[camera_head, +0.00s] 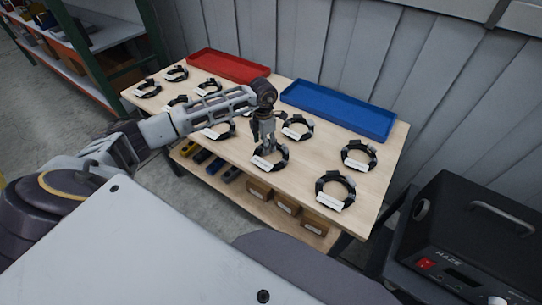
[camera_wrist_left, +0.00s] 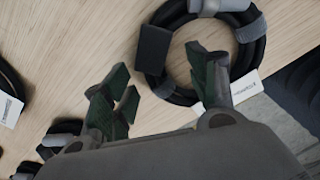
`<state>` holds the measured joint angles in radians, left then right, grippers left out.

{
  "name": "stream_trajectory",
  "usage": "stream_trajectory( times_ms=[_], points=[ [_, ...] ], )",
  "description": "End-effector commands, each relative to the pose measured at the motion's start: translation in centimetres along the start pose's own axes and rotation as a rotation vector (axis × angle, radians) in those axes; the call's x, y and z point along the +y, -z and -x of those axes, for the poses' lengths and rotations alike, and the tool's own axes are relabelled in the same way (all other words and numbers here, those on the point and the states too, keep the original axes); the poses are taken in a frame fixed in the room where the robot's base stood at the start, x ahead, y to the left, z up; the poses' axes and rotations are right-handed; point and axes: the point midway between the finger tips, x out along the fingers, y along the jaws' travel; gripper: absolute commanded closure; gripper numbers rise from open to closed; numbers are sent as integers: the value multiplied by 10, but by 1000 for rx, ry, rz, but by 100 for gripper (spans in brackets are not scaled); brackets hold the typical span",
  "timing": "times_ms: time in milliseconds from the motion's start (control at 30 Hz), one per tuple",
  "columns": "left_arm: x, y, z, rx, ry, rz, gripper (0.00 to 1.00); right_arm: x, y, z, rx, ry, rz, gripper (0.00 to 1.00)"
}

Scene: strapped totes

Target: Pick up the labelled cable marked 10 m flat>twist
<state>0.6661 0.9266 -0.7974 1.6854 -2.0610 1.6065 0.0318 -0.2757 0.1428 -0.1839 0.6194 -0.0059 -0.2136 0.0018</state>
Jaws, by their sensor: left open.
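Several coiled black cables with white label tags lie on the wooden table. My left gripper (camera_head: 268,147) points down over one coil (camera_head: 272,157) near the table's front edge. In the left wrist view the open fingers (camera_wrist_left: 165,95) are spread, one over the inside of this coil (camera_wrist_left: 182,98) and the others over bare wood to its left. The coil carries grey straps and a white tag (camera_wrist_left: 245,86), whose print is too small to read. Other coils include one at the right front (camera_head: 336,189), one at the right (camera_head: 358,155) and one behind the gripper (camera_head: 297,127).
A red tray (camera_head: 228,66) and a blue tray (camera_head: 338,109) stand empty along the table's back edge. A black machine (camera_head: 470,240) stands at the right. Boxes (camera_head: 287,202) sit on the shelf below. Bare wood (camera_head: 315,155) lies between the coils.

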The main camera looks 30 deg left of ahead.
Motion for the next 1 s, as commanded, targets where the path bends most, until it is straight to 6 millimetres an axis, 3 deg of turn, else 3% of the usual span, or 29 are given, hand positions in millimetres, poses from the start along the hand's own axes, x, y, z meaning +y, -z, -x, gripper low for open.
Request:
stream_trajectory(
  times_ms=[567,1000],
  points=[
    [0,0,-7,0,-1,0,42,-3,-2,0,-2,3,0,60],
    [0,0,-7,0,-1,1,97,-3,-1,0,-2,3,0,60]
  ],
)
